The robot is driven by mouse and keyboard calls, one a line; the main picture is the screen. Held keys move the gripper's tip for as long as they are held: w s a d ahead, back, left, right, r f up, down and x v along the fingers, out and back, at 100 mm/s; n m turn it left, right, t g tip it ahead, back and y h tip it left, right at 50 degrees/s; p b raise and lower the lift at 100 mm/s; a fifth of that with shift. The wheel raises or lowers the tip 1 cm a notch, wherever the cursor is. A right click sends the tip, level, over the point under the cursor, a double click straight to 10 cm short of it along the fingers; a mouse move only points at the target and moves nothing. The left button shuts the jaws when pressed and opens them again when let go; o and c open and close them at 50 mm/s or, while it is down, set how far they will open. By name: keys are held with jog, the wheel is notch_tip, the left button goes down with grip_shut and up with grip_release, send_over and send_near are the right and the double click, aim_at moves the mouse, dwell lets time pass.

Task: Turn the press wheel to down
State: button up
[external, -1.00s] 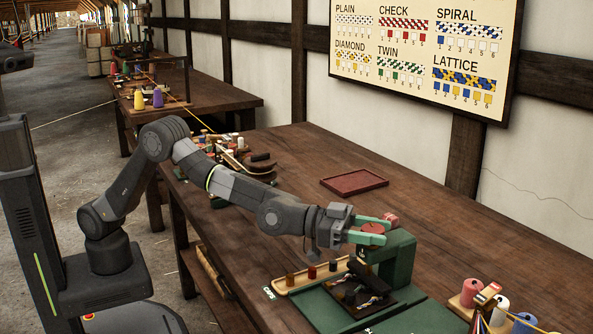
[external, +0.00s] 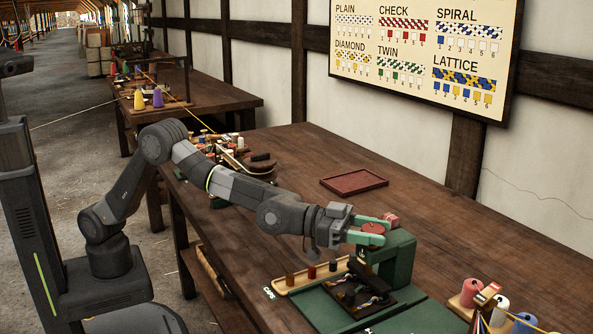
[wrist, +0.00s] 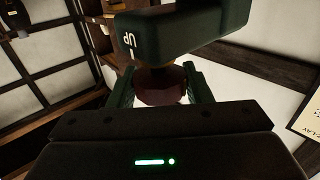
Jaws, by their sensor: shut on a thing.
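The press wheel (external: 372,229) is a dark red knob at the left end of the green press arm (external: 398,250), on the workbench. My gripper (external: 374,229) is shut on the wheel, with its green fingers on either side of it. In the wrist view the wheel (wrist: 161,86) sits between the two green fingers, under the dark green press block (wrist: 185,30). An "UP" label with a mark shows on the block. Whether the wheel points to up or down I cannot tell.
An empty red tray (external: 354,182) lies behind. Thread spools (external: 497,308) stand at the right. The bench middle is clear.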

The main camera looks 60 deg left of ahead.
jog(key=shift+s+f, duration=0.1)
jog(key=shift+f, duration=0.25)
jog(key=o, duration=0.8)
jog(key=shift+o, duration=0.9)
jog(key=shift+r, duration=0.2)
jog(key=v, duration=1.3)
jog(key=shift+s+a, duration=0.25)
jog(key=shift+s, duration=0.05)
